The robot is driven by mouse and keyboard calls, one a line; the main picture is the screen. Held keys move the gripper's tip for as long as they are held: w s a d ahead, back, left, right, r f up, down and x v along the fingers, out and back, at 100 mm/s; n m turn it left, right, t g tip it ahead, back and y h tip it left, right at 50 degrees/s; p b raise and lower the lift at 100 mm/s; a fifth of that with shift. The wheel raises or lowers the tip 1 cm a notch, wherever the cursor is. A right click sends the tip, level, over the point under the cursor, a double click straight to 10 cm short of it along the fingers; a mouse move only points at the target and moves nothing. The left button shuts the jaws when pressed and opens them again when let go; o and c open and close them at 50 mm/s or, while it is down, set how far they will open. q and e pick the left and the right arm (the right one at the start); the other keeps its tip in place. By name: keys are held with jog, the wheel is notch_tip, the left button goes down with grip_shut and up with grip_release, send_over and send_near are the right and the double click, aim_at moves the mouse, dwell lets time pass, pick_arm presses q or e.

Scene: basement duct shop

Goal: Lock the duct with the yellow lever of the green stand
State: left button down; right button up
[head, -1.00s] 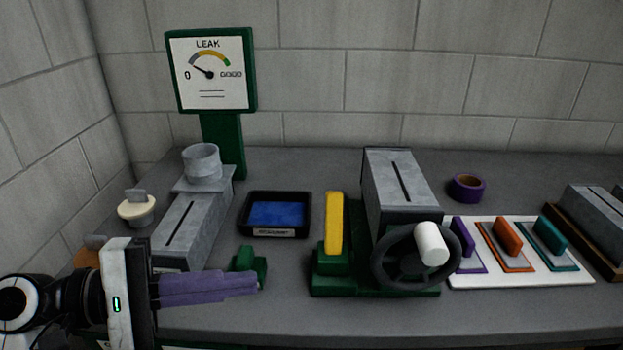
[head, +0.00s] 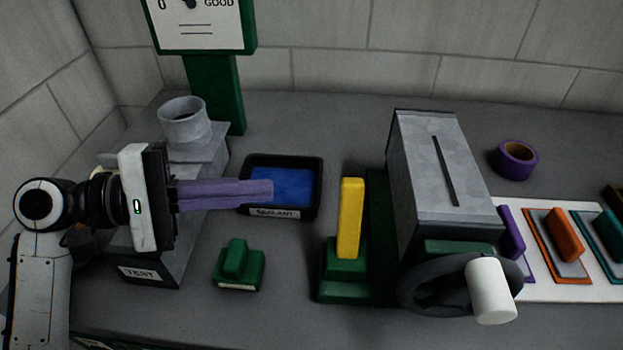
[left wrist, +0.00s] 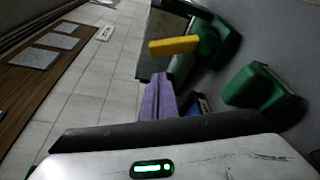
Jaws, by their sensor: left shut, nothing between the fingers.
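The green stand (head: 340,287) is on the bench near the middle of the head view. Its yellow lever (head: 350,218) stands upright at the stand's left side. A grey sheet-metal duct (head: 440,180) with a dark slot on top sits in the stand, behind a dark handwheel (head: 430,288) with a white knob. My left gripper (head: 272,190), with purple fingers, is shut and empty, left of the lever and apart from it. In the left wrist view the yellow lever (left wrist: 173,45) lies beyond the fingertips (left wrist: 160,78). My right gripper is not in view.
A black tray of blue sealant (head: 250,212) lies under and behind my fingers. A small green block (head: 238,268) sits in front. The grey TEST duct box (head: 150,268) is behind my left gripper. A purple tape roll (head: 515,160) and coloured tabs on a white board (head: 550,290) are at right.

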aim_at(349, 223)
pick_arm(q)
jog(key=x, duration=1)
jog(key=shift+p, duration=0.45)
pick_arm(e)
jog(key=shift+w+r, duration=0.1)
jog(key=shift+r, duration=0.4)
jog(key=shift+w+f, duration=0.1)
